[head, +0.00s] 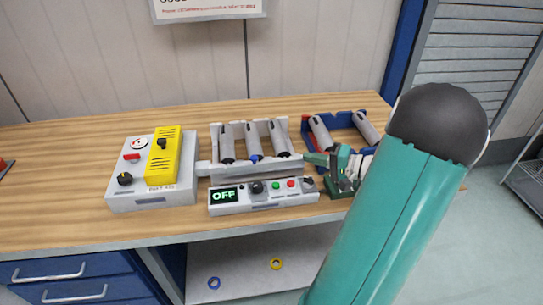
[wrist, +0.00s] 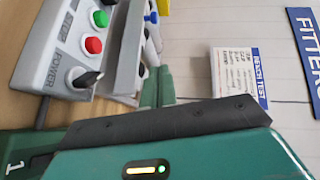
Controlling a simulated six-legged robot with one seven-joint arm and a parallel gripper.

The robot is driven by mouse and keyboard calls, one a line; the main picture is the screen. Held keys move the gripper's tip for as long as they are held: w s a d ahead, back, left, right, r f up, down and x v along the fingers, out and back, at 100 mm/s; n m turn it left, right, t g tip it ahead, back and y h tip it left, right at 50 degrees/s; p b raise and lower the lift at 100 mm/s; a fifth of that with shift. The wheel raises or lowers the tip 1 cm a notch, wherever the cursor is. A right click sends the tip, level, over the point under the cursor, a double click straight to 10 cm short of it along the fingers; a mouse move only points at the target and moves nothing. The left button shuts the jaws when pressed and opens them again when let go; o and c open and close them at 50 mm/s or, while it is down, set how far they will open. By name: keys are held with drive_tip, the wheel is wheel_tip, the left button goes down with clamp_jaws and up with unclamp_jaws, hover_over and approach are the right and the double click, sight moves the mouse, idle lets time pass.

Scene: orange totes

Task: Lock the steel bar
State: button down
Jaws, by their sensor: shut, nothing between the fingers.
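The long grey steel bar (head: 255,172) lies level across the front of a rack holding several grey cylinders, behind the control panel. In the wrist view the bar (wrist: 127,50) runs steeply along the panel's edge. My gripper (head: 312,158) is at the right end of the rack, near the bar's right end; I cannot tell whether it touches. In the wrist view its green fingers (wrist: 157,85) are together with nothing seen between them. A catch or lock on the bar cannot be made out.
The control panel (head: 262,198) shows OFF and has a knob and coloured buttons. A grey box with a yellow unit (head: 163,160) stands left. The wooden bench (head: 60,190) is clear at left.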

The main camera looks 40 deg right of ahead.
approach(254, 158)
drive_tip(key=w+d, duration=0.3)
drive_tip(key=w, duration=0.1)
drive_tip(key=shift+d, duration=0.25)
drive_tip(key=shift+w+a+f, duration=0.2)
drive_tip(key=shift+w+a, duration=0.35)
drive_tip(key=shift+a, duration=0.35)
drive_tip(key=shift+w+a+f, duration=0.25)
drive_tip(key=shift+w+a, duration=0.35)
drive_tip(key=shift+a, duration=0.3)
drive_tip(key=shift+a, duration=0.1)
drive_tip(key=shift+w+a, duration=0.55)
drive_tip(key=shift+a, duration=0.25)
drive_tip(key=shift+w+a, duration=0.6)
drive_tip(key=shift+a, duration=0.2)
drive_tip(key=shift+r, duration=0.1)
